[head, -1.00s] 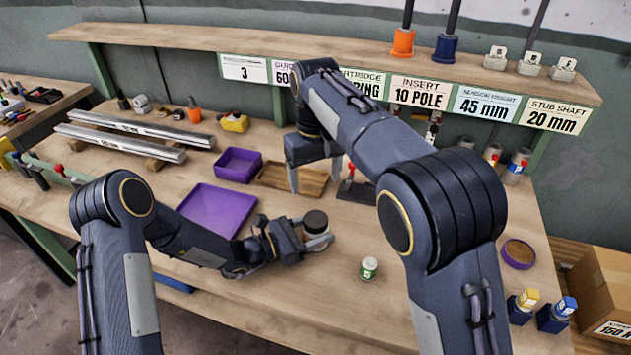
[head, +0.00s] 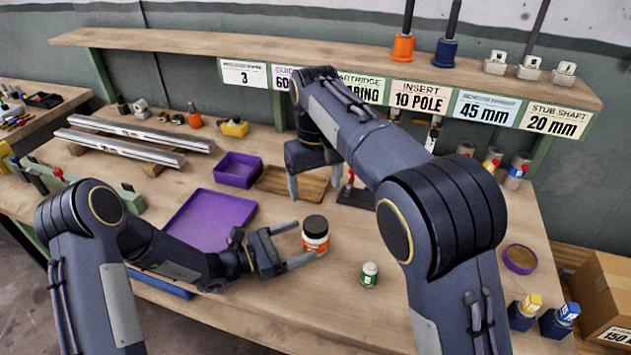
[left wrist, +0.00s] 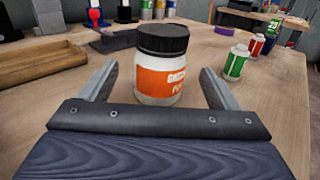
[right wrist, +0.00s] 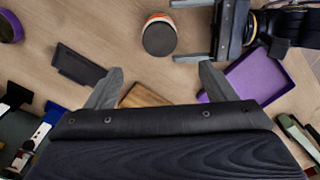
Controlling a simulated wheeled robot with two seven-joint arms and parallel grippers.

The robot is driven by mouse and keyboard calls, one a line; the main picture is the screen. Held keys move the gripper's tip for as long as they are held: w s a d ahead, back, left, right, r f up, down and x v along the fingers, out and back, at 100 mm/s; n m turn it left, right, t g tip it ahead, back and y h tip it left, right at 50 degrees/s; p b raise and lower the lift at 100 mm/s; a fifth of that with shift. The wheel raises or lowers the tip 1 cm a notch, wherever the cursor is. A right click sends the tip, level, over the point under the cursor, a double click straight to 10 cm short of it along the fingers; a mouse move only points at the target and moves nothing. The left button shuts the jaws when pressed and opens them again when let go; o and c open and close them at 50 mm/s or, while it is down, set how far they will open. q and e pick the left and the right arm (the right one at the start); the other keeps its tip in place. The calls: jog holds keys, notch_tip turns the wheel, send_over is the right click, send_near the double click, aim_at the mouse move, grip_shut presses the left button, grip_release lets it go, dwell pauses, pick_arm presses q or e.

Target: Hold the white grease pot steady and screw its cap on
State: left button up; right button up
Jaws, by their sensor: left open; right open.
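The white grease pot (head: 315,241) with an orange label stands upright on the bench, its black cap (head: 315,224) sitting on top. In the left wrist view the pot (left wrist: 161,82) stands between the fingers, with gaps on both sides; the black cap (left wrist: 163,39) looks level. How tightly the cap is screwed cannot be told. My left gripper (head: 298,242) is open and low around the pot, apart from it. My right gripper (head: 315,188) is open and empty, pointing down behind the pot; the right wrist view shows the cap (right wrist: 159,38) beyond its fingers.
A small white-and-green bottle (head: 369,274) stands to the right of the pot. A purple tray (head: 210,217), a purple bin (head: 238,169) and a wooden tray (head: 275,182) lie left and behind. Bench space in front of the pot is clear.

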pick_arm(q)
jog(key=shift+v, duration=1.35)
